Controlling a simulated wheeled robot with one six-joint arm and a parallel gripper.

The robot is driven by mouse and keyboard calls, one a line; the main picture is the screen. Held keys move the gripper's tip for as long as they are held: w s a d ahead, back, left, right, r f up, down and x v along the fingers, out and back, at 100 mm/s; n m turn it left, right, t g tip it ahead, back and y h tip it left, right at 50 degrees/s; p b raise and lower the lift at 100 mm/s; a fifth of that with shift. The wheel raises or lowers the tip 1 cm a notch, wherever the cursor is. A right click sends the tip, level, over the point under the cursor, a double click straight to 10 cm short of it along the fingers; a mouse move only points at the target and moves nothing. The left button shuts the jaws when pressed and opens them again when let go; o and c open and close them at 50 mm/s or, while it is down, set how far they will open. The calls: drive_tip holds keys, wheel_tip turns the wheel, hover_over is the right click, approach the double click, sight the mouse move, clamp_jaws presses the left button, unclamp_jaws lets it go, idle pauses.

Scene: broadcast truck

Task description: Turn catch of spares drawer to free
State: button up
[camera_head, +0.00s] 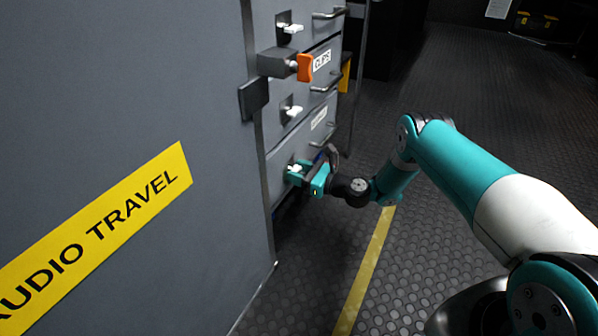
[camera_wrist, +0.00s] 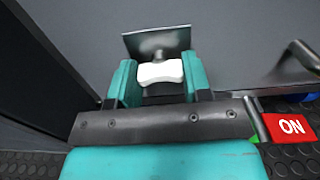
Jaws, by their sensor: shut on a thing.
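A small white catch (camera_wrist: 160,73) on a dark square backing plate (camera_wrist: 157,41) sits between the two teal fingers of my gripper (camera_wrist: 158,82) in the wrist view. My gripper is shut on it, with a finger at each side. In the head view my gripper (camera_head: 309,176) is at the lowest visible catch (camera_head: 295,168) on the grey drawer front, low on the cabinet. The label (camera_head: 318,119) above it is too small to read, so I cannot confirm that this is the spares drawer. The fingers partly hide the catch.
Another white catch (camera_head: 292,110) and an orange-tipped grey block (camera_head: 305,68) sit higher, near a CLIPS label (camera_head: 322,60). Bar handles (camera_head: 324,87) stick out from the drawers. A red ON tag (camera_wrist: 292,125) is at the wrist view's right. Open floor lies right of the cabinet.

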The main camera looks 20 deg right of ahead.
drive_tip(key=n+p, duration=0.1)
drive_tip(key=n, duration=0.3)
drive_tip(key=shift+n, duration=0.3)
drive_tip(key=n, duration=0.3)
drive_tip(key=shift+n+p, duration=0.3)
drive_tip(key=shift+p, duration=0.1)
drive_tip(key=n+p, duration=0.1)
drive_tip(key=n, duration=0.3)
drive_tip(key=shift+n+p, duration=0.4)
drive_tip(key=shift+n, duration=1.4)
drive_tip(key=o, duration=0.9)
